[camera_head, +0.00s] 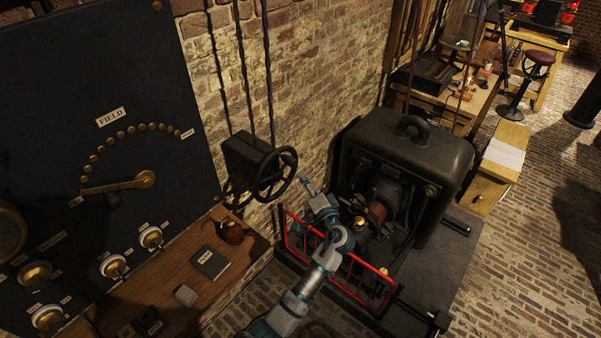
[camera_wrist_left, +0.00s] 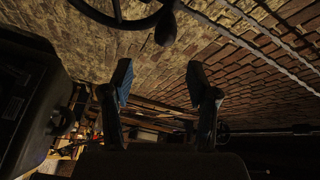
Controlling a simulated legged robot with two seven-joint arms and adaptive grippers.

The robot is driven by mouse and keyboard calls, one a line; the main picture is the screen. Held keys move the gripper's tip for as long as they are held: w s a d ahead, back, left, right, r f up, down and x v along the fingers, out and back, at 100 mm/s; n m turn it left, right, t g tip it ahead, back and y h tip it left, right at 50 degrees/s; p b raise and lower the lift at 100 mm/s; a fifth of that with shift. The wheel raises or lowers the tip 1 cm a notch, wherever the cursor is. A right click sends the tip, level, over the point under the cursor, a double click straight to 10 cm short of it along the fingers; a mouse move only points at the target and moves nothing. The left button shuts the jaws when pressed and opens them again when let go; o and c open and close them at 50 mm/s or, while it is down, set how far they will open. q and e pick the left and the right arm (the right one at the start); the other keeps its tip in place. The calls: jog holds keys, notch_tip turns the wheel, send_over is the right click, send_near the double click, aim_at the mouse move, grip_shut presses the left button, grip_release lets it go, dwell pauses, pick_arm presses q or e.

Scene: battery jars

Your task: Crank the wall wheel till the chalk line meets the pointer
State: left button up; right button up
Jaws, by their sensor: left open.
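The dark spoked wall wheel (camera_head: 275,174) is mounted on a black box (camera_head: 247,156) on the brick wall. Part of its rim (camera_wrist_left: 120,18) and a dark rounded handle (camera_wrist_left: 166,27) show at the top of the left wrist view. My left gripper (camera_head: 308,184) is just right of the wheel and slightly below it in the head view, apart from it. In the left wrist view the gripper (camera_wrist_left: 159,75) has its two fingers spread, with nothing between them. I cannot make out the chalk line or the pointer. My right gripper is not in view.
A red railing (camera_head: 340,265) and a dark rounded machine (camera_head: 405,150) stand beside my left arm. Rods (camera_head: 268,70) run up the wall from the box.

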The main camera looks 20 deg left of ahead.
pick_arm(q)
jog(key=shift+s+d, duration=0.35)
jog(key=shift+d, duration=0.05)
jog(key=shift+c, duration=0.7)
jog(key=f+h, duration=0.1)
jog(key=f, duration=0.1)
jog(key=w+a+f+m+t+h+b, duration=0.1)
jog(key=f, duration=0.1)
jog(key=w+a+f+h+b, duration=0.1)
jog(key=f+h, duration=0.1)
jog(key=f, duration=0.1)
jog(key=shift+w+t, duration=0.15)
jog(key=shift+t, duration=0.25)
grip_shut()
notch_tip(320, 180, down, 5)
jog(key=a+t+h+b, duration=0.2)
jog(key=t+h+b, duration=0.1)
jog(key=h, duration=0.4)
jog(key=s+a+r+n+t+h+b, duration=0.3)
jog(key=s+a+r+t+h, duration=0.2)
jog(key=s+a+r+h, duration=0.4)
jog(key=w+d+r+y+p, duration=0.1)
jog(key=w+d+r+p, duration=0.2)
jog(key=w, duration=0.7)
jog(key=shift+w+d+y, duration=0.15)
jog(key=shift+d+y, duration=0.25)
jog(key=shift+d, duration=0.15)
